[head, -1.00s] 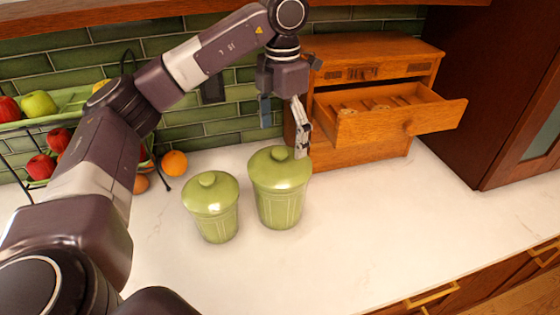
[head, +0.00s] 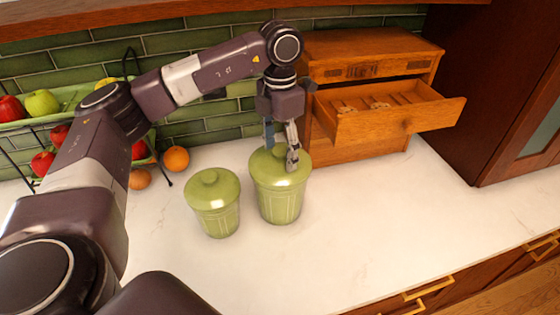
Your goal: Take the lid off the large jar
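The large green jar (head: 280,204) stands upright on the white counter, with its domed green lid (head: 262,173) on top. A smaller green lidded jar (head: 214,207) stands just to its left. My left gripper (head: 281,158) points down over the large jar's lid. Its two fingers are apart, one on each side of the lid's knob, which is mostly hidden behind them. I cannot tell whether the fingers touch the knob. My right gripper is not in view.
A wooden cabinet (head: 370,62) with an open drawer (head: 395,112) stands behind and right of the jars. A fruit rack (head: 75,98) with apples is at the left, with an orange (head: 176,158) beside it. The counter's front and right are clear.

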